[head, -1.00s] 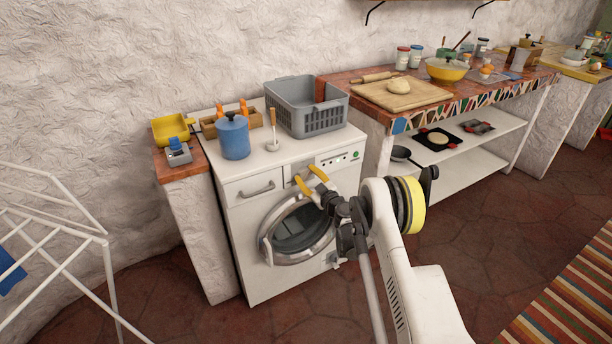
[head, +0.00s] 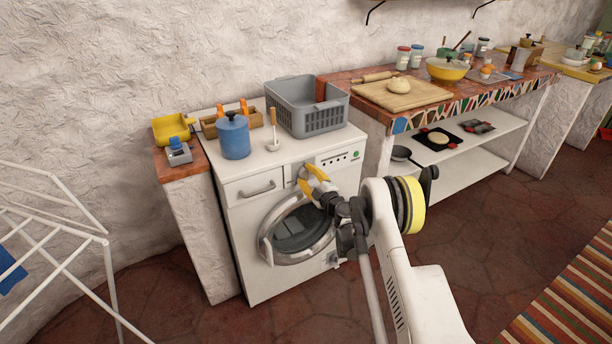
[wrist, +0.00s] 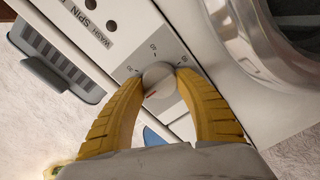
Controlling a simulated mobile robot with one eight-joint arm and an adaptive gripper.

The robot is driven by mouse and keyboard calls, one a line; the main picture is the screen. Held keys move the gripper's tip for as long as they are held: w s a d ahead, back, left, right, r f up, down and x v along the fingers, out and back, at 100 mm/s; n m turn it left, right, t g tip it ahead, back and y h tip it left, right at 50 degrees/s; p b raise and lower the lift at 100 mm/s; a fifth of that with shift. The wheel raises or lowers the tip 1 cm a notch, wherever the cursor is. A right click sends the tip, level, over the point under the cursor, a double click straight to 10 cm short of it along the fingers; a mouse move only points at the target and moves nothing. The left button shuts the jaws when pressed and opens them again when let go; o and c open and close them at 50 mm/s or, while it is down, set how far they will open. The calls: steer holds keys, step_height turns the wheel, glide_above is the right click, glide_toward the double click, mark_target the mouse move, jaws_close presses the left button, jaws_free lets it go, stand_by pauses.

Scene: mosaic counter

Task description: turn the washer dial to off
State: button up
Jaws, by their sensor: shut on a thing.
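The washer (head: 249,211) is white with a round glass door and stands against the wall. Its round silvery dial (wrist: 159,79) shows in the wrist view on a grey panel, with small marks around it and a red pointer line at its lower left. My gripper (head: 306,172) has yellow fingers, which also show in the wrist view (wrist: 160,80). The fingers are shut on the dial, one on either side. In the head view the fingers cover the dial.
The round door (head: 298,230) bulges just below the dial. A white drying rack (head: 85,240) stands at the left.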

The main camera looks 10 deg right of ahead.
stand_by(0.3)
steer(key=o, duration=1.2)
steer(key=v, duration=0.7)
steer(key=shift+s+r, duration=0.1)
steer(key=shift+s, duration=0.15)
